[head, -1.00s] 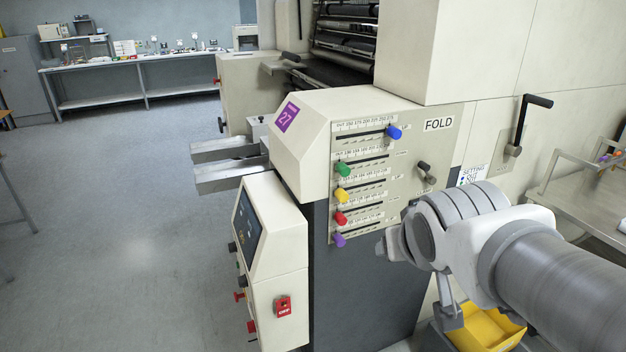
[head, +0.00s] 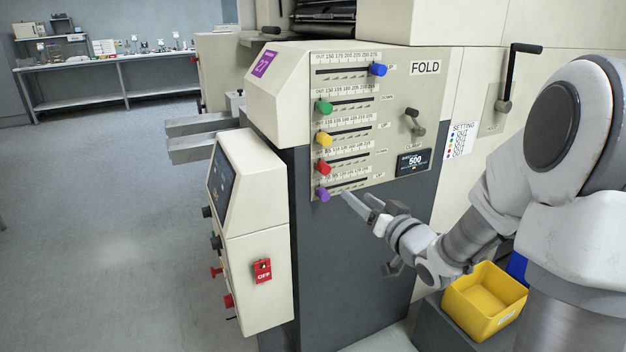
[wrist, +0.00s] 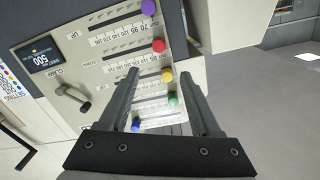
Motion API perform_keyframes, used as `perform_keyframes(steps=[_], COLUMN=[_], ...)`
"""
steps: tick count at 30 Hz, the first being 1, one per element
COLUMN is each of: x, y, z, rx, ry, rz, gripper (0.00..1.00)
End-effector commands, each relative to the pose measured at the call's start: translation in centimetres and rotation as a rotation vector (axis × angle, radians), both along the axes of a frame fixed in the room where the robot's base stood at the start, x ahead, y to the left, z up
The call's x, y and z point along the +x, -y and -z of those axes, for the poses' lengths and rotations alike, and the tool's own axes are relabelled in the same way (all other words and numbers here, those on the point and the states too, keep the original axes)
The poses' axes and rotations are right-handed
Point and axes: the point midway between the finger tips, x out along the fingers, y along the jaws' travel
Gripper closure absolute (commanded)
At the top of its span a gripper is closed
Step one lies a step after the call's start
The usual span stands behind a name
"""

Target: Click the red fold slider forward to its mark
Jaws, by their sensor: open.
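The red fold slider (head: 323,168) is a round knob at the left end of its slot on the fold panel (head: 395,125), second from the bottom. It also shows in the wrist view (wrist: 158,46), beyond and between my fingertips. My gripper (head: 362,200) is open and empty in front of the panel's lower edge, to the right of and below the red knob in the head view. In the wrist view the fingers (wrist: 162,78) point toward the panel. I cannot tell the exact gap to the panel, and the mark on the red scale is too small to read.
The purple knob (head: 323,194) sits just below the red one; yellow (head: 323,139), green (head: 324,107) and blue (head: 378,69) knobs are above. A clamp lever (head: 414,120) and a display (head: 413,161) are to the right. A yellow bin (head: 484,300) stands below my arm.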

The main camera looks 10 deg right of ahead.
Motion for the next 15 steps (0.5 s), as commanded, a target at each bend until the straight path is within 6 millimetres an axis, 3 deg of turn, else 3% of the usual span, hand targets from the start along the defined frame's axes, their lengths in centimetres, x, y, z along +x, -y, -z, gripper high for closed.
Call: perform_keyframes(steps=[1,8,15], x=[0.1,1.2,5.6], y=[0.4,0.2,-1.4], z=[1.0,1.0,1.1], rx=[0.024,0.050,0.050], ry=[0.011,0.032,0.031], rz=[-0.003,-0.014,-0.015], gripper=[0.35,0.35,0.35])
